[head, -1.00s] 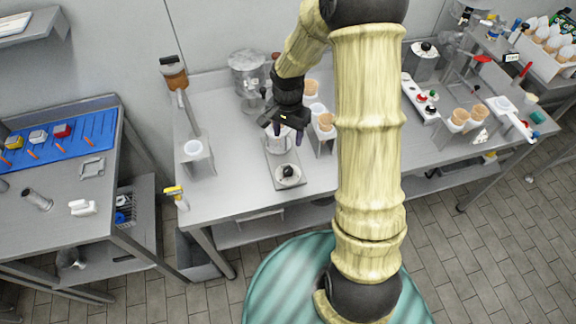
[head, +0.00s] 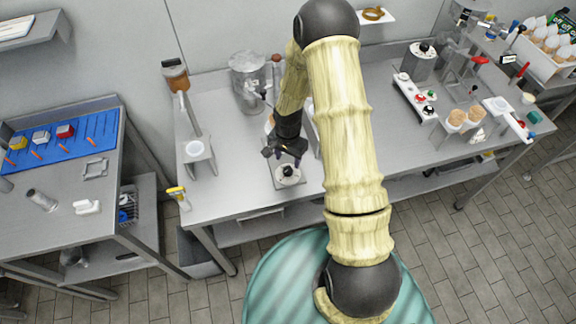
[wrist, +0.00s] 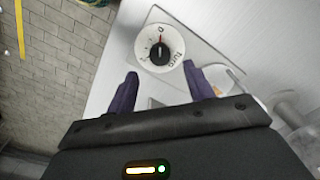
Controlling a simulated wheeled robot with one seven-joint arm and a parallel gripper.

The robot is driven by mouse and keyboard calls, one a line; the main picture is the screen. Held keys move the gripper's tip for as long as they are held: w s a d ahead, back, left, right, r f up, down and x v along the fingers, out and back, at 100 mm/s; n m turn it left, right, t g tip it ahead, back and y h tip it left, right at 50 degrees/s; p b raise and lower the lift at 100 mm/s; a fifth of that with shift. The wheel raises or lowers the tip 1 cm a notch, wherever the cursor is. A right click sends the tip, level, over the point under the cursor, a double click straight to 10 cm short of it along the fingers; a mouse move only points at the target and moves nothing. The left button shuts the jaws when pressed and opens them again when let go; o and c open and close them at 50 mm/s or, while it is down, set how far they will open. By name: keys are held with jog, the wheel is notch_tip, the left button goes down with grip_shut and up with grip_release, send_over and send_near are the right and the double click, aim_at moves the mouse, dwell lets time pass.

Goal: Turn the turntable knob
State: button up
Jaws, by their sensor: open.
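The turntable knob is a black knob (head: 288,170) on a round white dial at the front end of a grey plate on the middle table. My gripper (head: 288,158) is above and just behind the knob. In the wrist view its two purple fingers (wrist: 161,84) are apart, with nothing between them, and the knob shows just beyond their tips. The rear of the plate is hidden by my arm.
A small stand with a white cup (head: 196,150) is to the left.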

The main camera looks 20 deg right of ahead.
aim_at(288, 170)
jog(key=shift+f+p, duration=0.65)
jog(key=shift+f, duration=2.35)
jog(key=shift+c, duration=0.4)
jog(key=c, duration=0.9)
